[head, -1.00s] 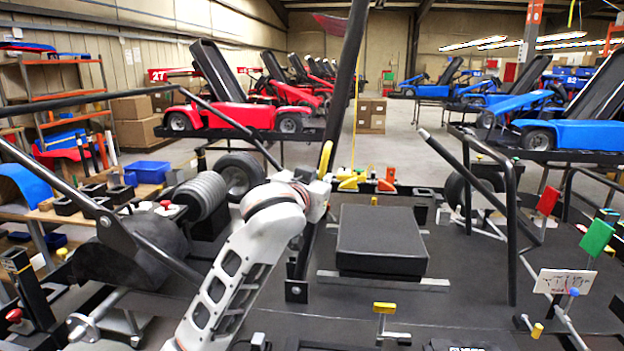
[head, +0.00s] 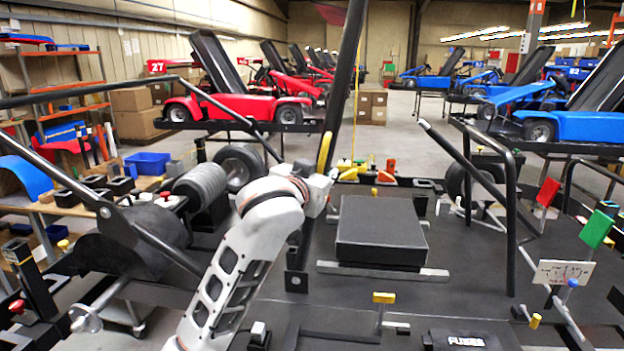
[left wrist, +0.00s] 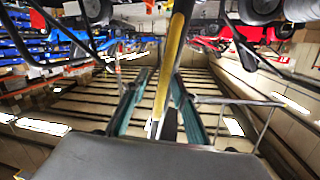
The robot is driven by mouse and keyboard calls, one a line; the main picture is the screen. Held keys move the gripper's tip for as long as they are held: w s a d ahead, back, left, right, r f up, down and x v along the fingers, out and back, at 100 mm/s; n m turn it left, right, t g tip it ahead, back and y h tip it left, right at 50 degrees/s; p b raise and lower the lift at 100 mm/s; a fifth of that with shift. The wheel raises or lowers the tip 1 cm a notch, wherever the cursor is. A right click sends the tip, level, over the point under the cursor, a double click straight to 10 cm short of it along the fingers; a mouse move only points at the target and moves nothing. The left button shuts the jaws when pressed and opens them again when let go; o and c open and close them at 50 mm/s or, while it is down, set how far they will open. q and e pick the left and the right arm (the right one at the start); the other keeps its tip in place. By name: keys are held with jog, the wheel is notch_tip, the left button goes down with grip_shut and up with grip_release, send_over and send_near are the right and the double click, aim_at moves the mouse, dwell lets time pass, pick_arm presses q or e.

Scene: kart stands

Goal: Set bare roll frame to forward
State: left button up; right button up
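A slanted black tube (head: 346,80) of a roll frame crosses the middle of the head view, from the top edge down to a bracket on the dark deck. It has a yellow sleeve (head: 324,150). My left gripper (head: 320,188) is at this tube, just below the sleeve in the picture; its fingers are mostly hidden there. In the left wrist view, the teal fingers (left wrist: 161,95) stand apart, with the yellow sleeve (left wrist: 168,70) running between or just beyond them. I cannot tell whether they touch it. My right gripper is not in view.
A black padded block (head: 380,230) lies on the deck right of my arm. Another black hoop (head: 510,210) stands at the right, near a green tag (head: 596,229). Long black tubes cross the left side. Red karts (head: 230,105) and blue karts (head: 575,125) stand behind.

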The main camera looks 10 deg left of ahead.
pick_arm(q)
jog(key=s+a+r, duration=0.1)
jog(key=s, duration=0.9)
jog(key=shift+r, duration=0.25)
jog(key=shift+s, duration=0.1)
